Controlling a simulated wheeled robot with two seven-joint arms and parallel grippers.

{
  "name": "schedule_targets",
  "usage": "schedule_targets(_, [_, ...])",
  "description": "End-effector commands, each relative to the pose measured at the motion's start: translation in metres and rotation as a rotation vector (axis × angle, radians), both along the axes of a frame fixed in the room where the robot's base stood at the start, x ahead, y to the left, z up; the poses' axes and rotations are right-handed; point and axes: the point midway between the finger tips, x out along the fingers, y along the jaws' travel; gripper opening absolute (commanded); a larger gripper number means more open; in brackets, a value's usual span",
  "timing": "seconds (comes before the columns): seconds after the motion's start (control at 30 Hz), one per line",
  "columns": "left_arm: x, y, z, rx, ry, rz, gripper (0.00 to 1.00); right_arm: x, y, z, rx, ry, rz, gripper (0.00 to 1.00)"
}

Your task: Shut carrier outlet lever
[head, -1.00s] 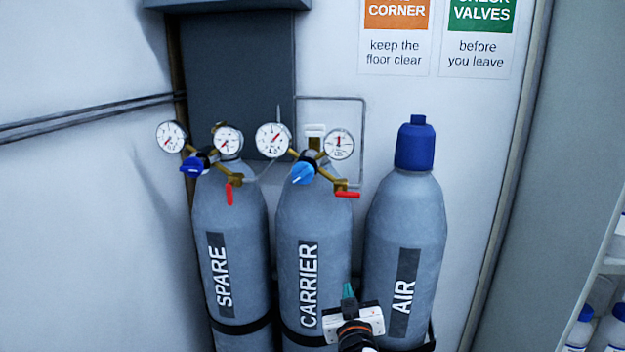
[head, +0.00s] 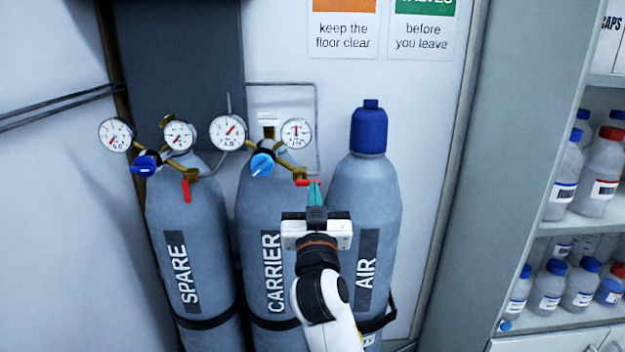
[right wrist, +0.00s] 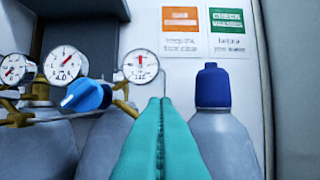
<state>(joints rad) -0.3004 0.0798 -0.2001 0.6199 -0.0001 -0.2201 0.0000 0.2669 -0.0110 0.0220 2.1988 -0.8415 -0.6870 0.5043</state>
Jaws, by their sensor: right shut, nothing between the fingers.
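The grey CARRIER cylinder (head: 255,210) stands in the middle, with a regulator and a light blue knob (head: 262,164). Its red outlet lever (head: 306,183) sticks out level to the right of the brass outlet. My right gripper (head: 315,184) is shut and empty, teal fingertips pointing up, at the lever's right end. I cannot tell whether they touch it. In the right wrist view the shut fingers (right wrist: 160,102) fill the lower middle and the lever is not visible; the blue knob (right wrist: 86,95) is to their left. My left gripper is not in view.
The SPARE cylinder (head: 190,235) stands at left, its red lever (head: 187,191) hanging down. The blue-capped AIR cylinder (head: 374,200) stands close at right. Several pressure gauges (head: 228,132) flank the regulators. A bottle shelf (head: 575,230) is at far right.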

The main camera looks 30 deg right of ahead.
Motion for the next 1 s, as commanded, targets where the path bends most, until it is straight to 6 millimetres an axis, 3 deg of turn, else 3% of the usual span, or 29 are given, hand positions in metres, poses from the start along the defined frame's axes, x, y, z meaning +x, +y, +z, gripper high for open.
schedule_targets(0.4, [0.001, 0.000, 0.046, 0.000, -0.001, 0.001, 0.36, 0.070, -0.044, 0.035, -0.002, 0.003, -0.002, 0.00])
schedule_targets(0.5, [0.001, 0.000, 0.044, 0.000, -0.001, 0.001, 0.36, 0.069, -0.042, 0.010, 0.000, 0.008, -0.001, 0.00])
schedule_targets(0.63, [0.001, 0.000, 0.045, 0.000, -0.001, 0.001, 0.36, 0.069, -0.043, -0.004, 0.002, 0.004, -0.001, 0.00])
schedule_targets(1.0, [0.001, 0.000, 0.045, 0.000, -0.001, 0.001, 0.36, 0.068, -0.042, -0.012, 0.001, 0.001, 0.000, 0.00])
